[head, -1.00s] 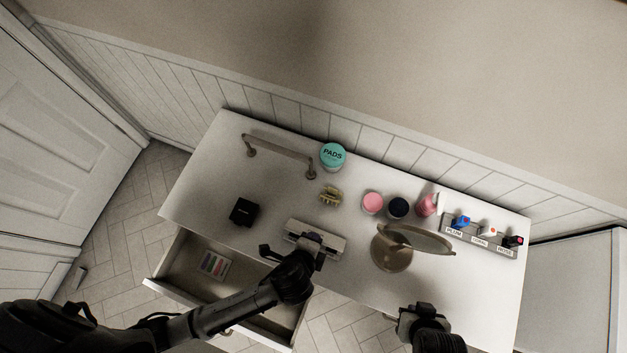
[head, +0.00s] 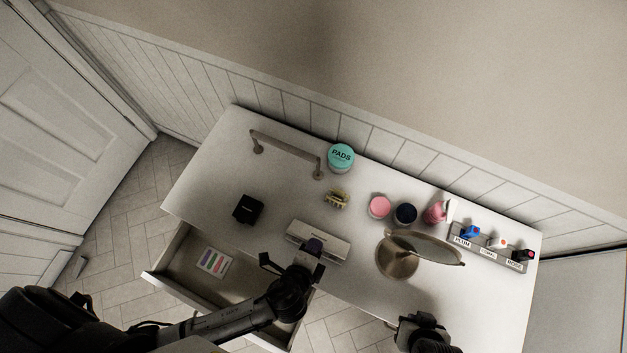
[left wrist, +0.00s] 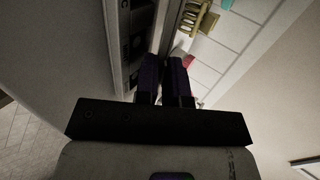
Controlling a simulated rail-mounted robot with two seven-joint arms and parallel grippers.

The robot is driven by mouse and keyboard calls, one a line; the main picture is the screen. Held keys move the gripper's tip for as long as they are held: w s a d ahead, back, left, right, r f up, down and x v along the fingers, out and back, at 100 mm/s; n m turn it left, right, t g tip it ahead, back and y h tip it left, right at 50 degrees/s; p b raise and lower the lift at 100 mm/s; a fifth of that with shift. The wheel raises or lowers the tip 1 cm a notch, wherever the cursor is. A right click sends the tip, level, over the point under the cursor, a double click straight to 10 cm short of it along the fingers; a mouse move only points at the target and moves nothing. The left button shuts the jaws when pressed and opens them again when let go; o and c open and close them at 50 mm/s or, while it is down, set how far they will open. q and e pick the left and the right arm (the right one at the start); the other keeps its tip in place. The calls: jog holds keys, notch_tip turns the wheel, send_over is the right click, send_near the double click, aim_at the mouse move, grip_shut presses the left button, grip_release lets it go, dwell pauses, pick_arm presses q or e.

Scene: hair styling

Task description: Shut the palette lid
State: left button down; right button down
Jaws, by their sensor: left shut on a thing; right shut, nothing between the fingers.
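The palette (head: 334,250) is a long pale case near the table's front edge. My left gripper (head: 314,245) is over its middle and hides part of it. In the left wrist view, a row of dark wells (left wrist: 138,45) shows along the palette, so it is at least partly open. A dark upright panel, seemingly the lid (left wrist: 168,35), runs between my left gripper's purple fingertips (left wrist: 164,62), which are shut on it. The lid's exact angle is hard to tell. My right gripper (head: 404,323) is shut and empty at the table's front edge, right of the palette.
A round mirror on a stand (head: 398,262) stands right of the palette. A black box (head: 247,209) lies to its left. A yellow claw clip (head: 337,198), jars and a labelled rack (head: 490,247) are behind. An open drawer (head: 185,265) juts out in front.

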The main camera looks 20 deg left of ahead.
pick_arm(q)
jog(key=c, duration=1.3)
grip_release()
pick_arm(e)
jog(key=shift+d, duration=0.1)
